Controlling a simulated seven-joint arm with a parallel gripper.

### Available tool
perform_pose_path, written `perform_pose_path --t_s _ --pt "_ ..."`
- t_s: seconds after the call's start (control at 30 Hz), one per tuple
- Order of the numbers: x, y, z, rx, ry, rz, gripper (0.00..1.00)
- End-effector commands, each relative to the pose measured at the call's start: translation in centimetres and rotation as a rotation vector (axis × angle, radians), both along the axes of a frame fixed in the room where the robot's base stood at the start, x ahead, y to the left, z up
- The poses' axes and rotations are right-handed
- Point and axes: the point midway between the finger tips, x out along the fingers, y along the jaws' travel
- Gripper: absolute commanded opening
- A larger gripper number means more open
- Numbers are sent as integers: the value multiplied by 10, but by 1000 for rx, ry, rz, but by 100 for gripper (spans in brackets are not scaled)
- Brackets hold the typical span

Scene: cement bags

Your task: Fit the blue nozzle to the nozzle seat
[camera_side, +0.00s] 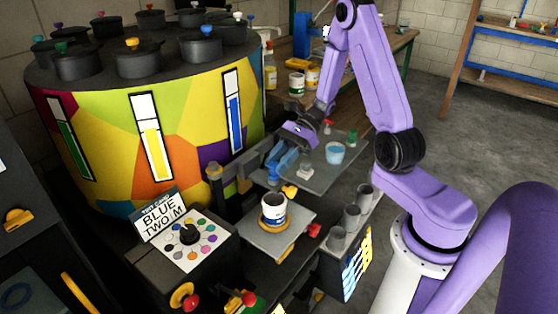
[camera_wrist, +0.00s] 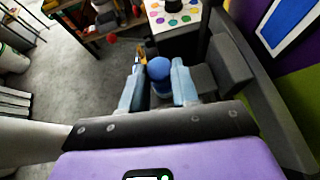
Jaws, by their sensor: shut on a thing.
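My gripper (camera_side: 281,165) is beside the painted drum, above the front edge of a grey tray. In the wrist view my gripper (camera_wrist: 158,88) has its light-blue fingers on both sides of the blue nozzle (camera_wrist: 158,70), which has a rounded top, and it is shut on it. In the side view the nozzle is hard to tell from the fingers. A dark bracket (camera_wrist: 228,62) stands just right of the fingers in the wrist view. I cannot tell for certain which part is the nozzle seat.
The grey tray (camera_side: 318,180) holds a light-blue cup (camera_side: 334,152) and small red, green and white pieces. A control box with coloured dots (camera_side: 190,241) and a "BLUE TWO M" sign (camera_side: 160,213) stand left. The drum (camera_side: 100,145) is close by.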

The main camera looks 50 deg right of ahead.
Motion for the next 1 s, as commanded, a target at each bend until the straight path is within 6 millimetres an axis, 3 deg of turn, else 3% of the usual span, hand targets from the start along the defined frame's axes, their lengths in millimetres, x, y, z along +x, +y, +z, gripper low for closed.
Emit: perform_pose_path --t_s 0.47,0.5,0.57,1.0 --pt "0 0 -3 0 1 0 0" --pt "0 0 -3 0 1 0 39" --pt "0 0 -3 -1 1 1 59" --pt "0 -5 0 1 -2 0 59"
